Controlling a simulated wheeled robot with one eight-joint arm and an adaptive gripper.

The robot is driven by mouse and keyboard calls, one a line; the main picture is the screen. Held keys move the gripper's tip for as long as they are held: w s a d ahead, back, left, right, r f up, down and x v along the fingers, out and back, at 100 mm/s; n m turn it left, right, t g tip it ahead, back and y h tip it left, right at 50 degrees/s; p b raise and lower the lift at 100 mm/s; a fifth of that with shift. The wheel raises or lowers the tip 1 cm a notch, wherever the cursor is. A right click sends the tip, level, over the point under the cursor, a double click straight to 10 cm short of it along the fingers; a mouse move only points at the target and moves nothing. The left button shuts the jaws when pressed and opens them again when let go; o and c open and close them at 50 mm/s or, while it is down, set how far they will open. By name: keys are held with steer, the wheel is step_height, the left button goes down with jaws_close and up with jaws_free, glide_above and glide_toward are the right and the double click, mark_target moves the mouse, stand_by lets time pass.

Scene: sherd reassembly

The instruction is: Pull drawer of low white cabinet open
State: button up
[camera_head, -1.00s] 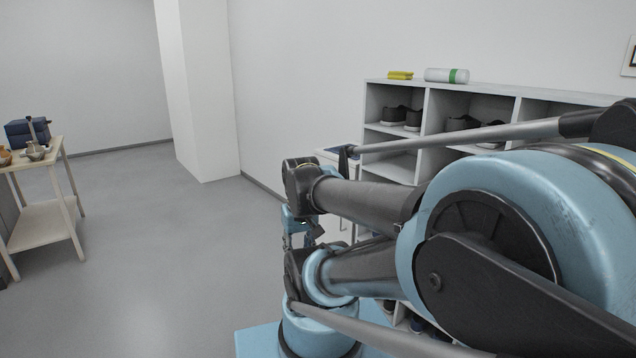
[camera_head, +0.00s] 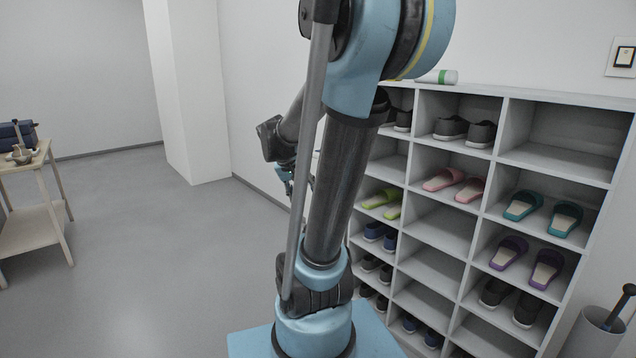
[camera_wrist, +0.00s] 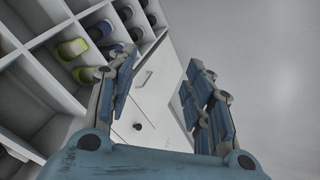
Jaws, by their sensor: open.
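The low white cabinet (camera_wrist: 158,96) shows in the wrist view, tilted, between and beyond my fingers. One of its fronts bears a slim handle (camera_wrist: 147,78), and a small dark knob (camera_wrist: 138,126) shows on a front lower in the picture. No gap shows around the fronts. My gripper (camera_wrist: 163,66) is open and empty, with its fingers apart from the handle. In the head view my gripper (camera_head: 286,182) is small and partly behind my arm, which hides most or all of the cabinet there.
A white shoe rack (camera_head: 497,92) with shoes and slippers stands right of my arm; it borders the cabinet in the wrist view. A grey bin (camera_head: 592,335) stands at the lower right. A wooden table (camera_head: 30,160) is at the far left. Open grey floor lies between.

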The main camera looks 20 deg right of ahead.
steer(key=w+d+m+t+h, duration=0.1)
steer(key=w+d+m+h, duration=0.2)
steer(key=w, duration=1.1)
steer(key=w+d+m+h, duration=0.1)
steer(key=w+d+h, duration=0.25)
steer(key=w, duration=1.05)
steer(key=w+d+f+m+t+h, duration=0.2)
steer(key=w+f+m+h, duration=0.3)
steer(key=w+f, duration=1.2)
steer(key=shift+n+h, duration=0.3)
steer(key=shift+h, duration=0.05)
steer(key=x, duration=1.6)
steer(key=shift+r, duration=0.35)
jaws_close()
